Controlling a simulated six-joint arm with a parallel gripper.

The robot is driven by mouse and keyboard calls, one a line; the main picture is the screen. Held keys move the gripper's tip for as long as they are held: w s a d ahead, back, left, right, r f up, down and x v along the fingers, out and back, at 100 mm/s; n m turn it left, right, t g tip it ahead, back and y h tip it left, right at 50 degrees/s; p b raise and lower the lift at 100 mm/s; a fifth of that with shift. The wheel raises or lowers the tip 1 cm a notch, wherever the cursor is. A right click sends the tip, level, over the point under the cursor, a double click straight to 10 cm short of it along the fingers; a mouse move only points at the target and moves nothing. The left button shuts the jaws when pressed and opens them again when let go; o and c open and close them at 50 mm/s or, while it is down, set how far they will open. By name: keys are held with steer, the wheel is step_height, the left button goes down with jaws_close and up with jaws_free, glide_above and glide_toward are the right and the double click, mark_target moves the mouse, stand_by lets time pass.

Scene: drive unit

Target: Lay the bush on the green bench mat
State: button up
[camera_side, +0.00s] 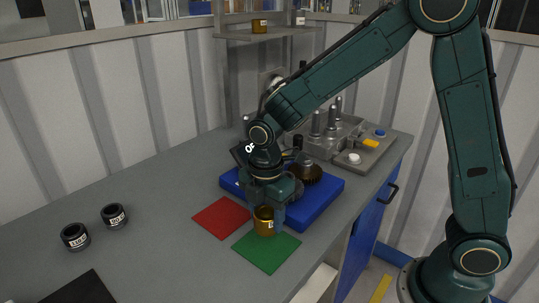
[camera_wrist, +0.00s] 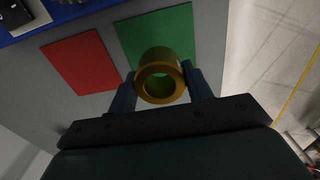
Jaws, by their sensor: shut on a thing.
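The bush is a short brass-coloured ring (camera_side: 264,221); it also shows in the wrist view (camera_wrist: 161,62) with its open bore facing the camera. My gripper (camera_side: 266,222) is shut on the bush, with one dark finger on each side of it in the wrist view (camera_wrist: 160,82). The green bench mat (camera_side: 266,249) lies flat on the bench, and it shows beyond the bush in the wrist view (camera_wrist: 178,28). The bush overlaps the mat's back edge in the side view. I cannot tell whether it touches the mat.
A red mat (camera_side: 221,217) lies left of the green one. Behind them is a blue tray (camera_side: 322,197) with dark gears. Two black labelled cylinders (camera_side: 76,236) stand on the left. A grey fixture (camera_side: 351,146) stands at the back right.

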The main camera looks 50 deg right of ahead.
steer(key=shift+f, duration=0.45)
steer(key=shift+f, duration=2.1)
steer(key=shift+f, duration=0.15)
steer(key=o, duration=1.3)
steer(key=shift+o, duration=0.2)
step_height(320, 180, up, 12)
